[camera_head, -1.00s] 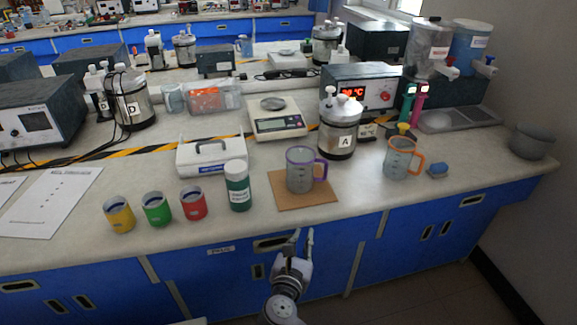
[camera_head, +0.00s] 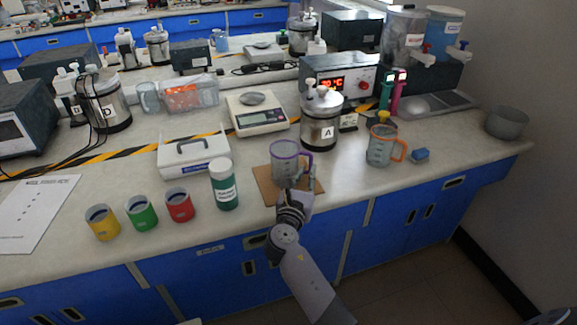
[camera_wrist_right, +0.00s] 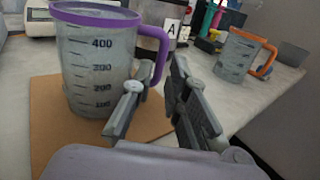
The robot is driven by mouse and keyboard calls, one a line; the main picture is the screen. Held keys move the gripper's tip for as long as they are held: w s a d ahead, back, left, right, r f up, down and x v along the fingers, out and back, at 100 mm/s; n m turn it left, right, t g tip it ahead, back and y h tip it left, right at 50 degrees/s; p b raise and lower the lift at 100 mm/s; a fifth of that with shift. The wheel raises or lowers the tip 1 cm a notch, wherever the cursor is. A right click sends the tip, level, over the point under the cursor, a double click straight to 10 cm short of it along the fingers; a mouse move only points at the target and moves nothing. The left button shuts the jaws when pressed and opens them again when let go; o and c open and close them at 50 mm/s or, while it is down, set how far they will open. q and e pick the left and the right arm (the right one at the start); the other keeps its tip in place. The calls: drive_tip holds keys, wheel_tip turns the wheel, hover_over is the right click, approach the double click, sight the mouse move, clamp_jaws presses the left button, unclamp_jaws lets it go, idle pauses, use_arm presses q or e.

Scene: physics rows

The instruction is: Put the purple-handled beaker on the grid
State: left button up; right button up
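The purple-handled beaker (camera_head: 286,166) stands upright on a brown board (camera_head: 268,190), its handle to the right. It fills the left of the right wrist view (camera_wrist_right: 95,65), with graduation marks on its wall. My right gripper (camera_head: 301,182) is at the beaker's front right, low by the handle. In the wrist view its fingers (camera_wrist_right: 158,78) are apart with nothing gripped, and the purple handle is just beyond the gap. I cannot tell if a finger touches it. My left gripper is out of view.
An orange-handled beaker (camera_head: 381,148) and a blue block (camera_head: 420,156) stand to the right. Container A (camera_head: 321,125) is behind the purple-handled beaker. A green-labelled bottle (camera_head: 223,186) and coloured cups (camera_head: 179,206) are to the left. A grey bowl (camera_head: 506,122) sits at the right edge.

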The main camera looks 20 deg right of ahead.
sight(310, 164)
drive_tip(key=x, duration=0.5)
drive_tip(key=shift+d+f, duration=0.1)
clamp_jaws()
idle(0.6)
